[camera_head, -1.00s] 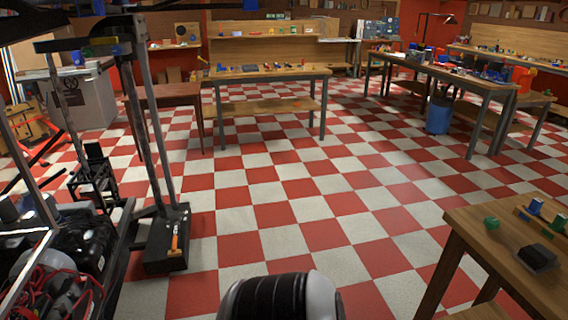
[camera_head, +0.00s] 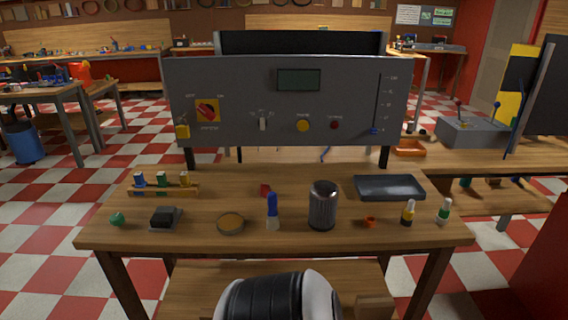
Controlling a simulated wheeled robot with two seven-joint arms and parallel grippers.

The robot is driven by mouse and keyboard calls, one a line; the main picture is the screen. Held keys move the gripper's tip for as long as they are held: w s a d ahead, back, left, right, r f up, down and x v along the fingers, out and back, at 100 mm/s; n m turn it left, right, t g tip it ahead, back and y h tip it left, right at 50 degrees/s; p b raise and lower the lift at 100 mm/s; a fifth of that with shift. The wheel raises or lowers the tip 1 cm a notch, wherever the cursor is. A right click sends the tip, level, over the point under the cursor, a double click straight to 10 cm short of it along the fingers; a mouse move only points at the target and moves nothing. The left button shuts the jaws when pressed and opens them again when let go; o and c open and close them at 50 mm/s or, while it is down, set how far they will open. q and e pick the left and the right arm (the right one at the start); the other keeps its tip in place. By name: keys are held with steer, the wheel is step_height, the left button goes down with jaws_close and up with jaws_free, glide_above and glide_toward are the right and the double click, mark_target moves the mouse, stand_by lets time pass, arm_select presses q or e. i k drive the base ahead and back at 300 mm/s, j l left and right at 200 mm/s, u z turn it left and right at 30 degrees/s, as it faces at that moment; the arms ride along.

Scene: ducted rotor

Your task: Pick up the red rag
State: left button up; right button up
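A small crumpled red piece (camera_head: 265,190), which looks like the red rag, lies on the wooden table (camera_head: 300,244) in front of me. It sits towards the back of the top, behind and left of a blue-capped bottle (camera_head: 272,212). It is small in the picture, so I cannot make out its folds. Neither of my grippers is in view. A black and white part of my own body shows at the bottom centre.
A grey control panel (camera_head: 225,90) stands along the table's back. A metal can (camera_head: 322,206), a dark tray (camera_head: 390,188), a shallow round dish (camera_head: 230,224), a black block (camera_head: 165,218) and small bottles (camera_head: 408,213) share the top.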

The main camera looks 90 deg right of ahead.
mark_target(265, 187)
steer(key=z, duration=2.65)
steer(key=u, duration=5.15)
steer(key=z, duration=5.05)
